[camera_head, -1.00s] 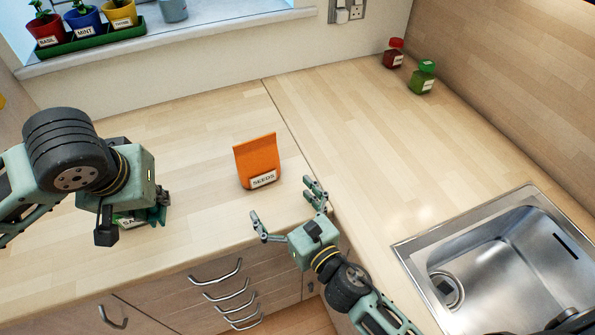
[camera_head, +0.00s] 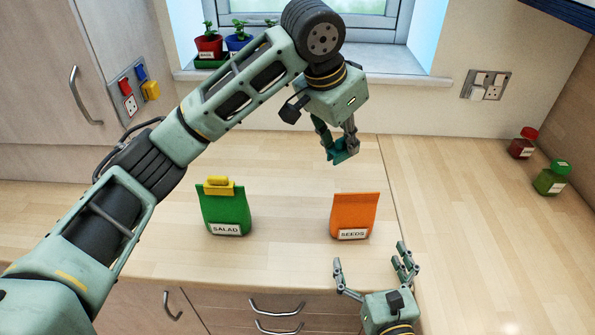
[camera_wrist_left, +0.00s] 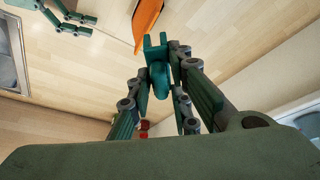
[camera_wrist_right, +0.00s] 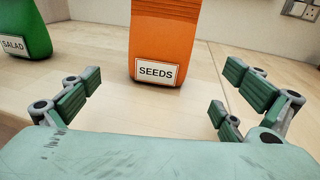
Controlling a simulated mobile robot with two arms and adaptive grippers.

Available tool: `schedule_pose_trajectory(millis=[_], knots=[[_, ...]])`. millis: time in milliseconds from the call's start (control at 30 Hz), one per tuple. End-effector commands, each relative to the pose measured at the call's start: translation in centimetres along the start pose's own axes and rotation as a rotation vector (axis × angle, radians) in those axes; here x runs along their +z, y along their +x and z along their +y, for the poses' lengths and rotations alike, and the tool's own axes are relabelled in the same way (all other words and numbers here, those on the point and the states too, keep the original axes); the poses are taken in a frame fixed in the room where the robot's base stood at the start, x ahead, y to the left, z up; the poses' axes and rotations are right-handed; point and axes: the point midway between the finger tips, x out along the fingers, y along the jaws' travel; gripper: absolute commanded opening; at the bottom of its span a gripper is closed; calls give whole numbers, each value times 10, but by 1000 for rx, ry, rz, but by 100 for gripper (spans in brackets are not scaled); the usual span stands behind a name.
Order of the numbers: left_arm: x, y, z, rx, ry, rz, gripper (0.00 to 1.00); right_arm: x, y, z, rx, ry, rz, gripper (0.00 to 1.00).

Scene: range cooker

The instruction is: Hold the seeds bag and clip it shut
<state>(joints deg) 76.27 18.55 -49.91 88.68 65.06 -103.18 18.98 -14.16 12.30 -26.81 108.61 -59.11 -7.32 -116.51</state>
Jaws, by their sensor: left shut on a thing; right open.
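The orange seeds bag (camera_head: 354,212) stands upright on the worktop, its top edge bare. It also shows in the left wrist view (camera_wrist_left: 147,22) and right wrist view (camera_wrist_right: 163,35). My left gripper (camera_head: 341,147) is shut on a teal clip (camera_head: 345,155), held above and behind the seeds bag, apart from it. The clip shows between the fingers in the left wrist view (camera_wrist_left: 158,72). My right gripper (camera_head: 372,268) is open and empty in front of the seeds bag, fingers spread, not touching it.
A green salad bag (camera_head: 226,212) with a yellow clip (camera_head: 218,186) on top stands left of the seeds bag. Potted herbs (camera_head: 208,46) sit on the windowsill behind. A red jar (camera_head: 522,147) and a green jar (camera_head: 551,179) stand far right. Worktop between the bags is clear.

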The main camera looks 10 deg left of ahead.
Motion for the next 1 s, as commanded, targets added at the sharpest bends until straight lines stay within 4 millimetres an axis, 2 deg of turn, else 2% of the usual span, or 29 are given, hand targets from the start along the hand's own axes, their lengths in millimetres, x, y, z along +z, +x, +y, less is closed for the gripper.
schedule_pose_trajectory(millis=[33, 133, 367, 467, 800, 1000], knots=[[-14, -4, 8, 20, 44, 1, 4, 0, 0, 0, 0, 0, 0, 100], [-31, -8, 18, 46, 116, 2, 4, 0, 0, 0, 0, 0, 0, 100], [-44, -12, 27, 67, 179, 2, 4, 0, 6, 0, 0, 1, -1, 100], [-44, -12, 26, 67, 179, 3, 4, 1, 18, 0, 0, 0, -2, 100], [-44, -11, 26, 67, 177, 3, 4, 1, 82, 0, -1, 2, -2, 100], [-43, -11, 26, 67, 177, 3, 4, 0, 109, 0, -1, 1, 0, 100]])
